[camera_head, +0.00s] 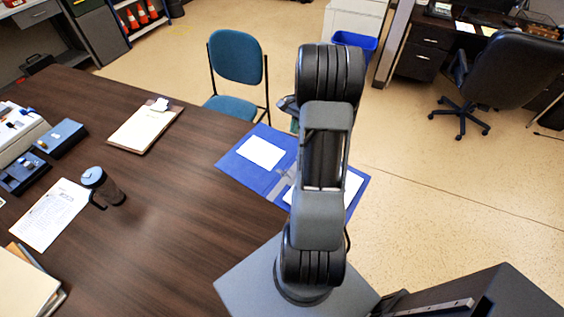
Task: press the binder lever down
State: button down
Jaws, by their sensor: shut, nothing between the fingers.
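A blue binder (236,165) lies open at the right edge of the dark wooden desk, with white paper on both sides. Its grey metal mechanism (284,183) shows in the middle, left of my arm. My arm stands in front of the binder and covers part of its right half. I cannot make out the lever or tell its position. The fingers of my gripper are hidden behind my arm; only a small dark part of my wrist seems to show to the left of the arm's top.
A clipboard (143,127), a dark mug (104,188), a paper sheet (47,216), blue-grey devices (61,138) and folders (22,287) lie on the desk (180,215). A teal chair (236,58) stands behind it. A black office chair (505,62) and open floor are to the right.

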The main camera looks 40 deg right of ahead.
jog(key=p, duration=0.2)
send_near(281, 171)
jog(key=x, duration=0.5)
jog(key=shift+w+d+f, duration=0.15)
jog(key=shift+d+f, duration=0.1)
jog(key=shift+f, duration=0.1)
jog(key=shift+a+f+p, duration=0.35)
jog(key=shift+a+f, duration=0.2)
jog(key=shift+f, duration=0.05)
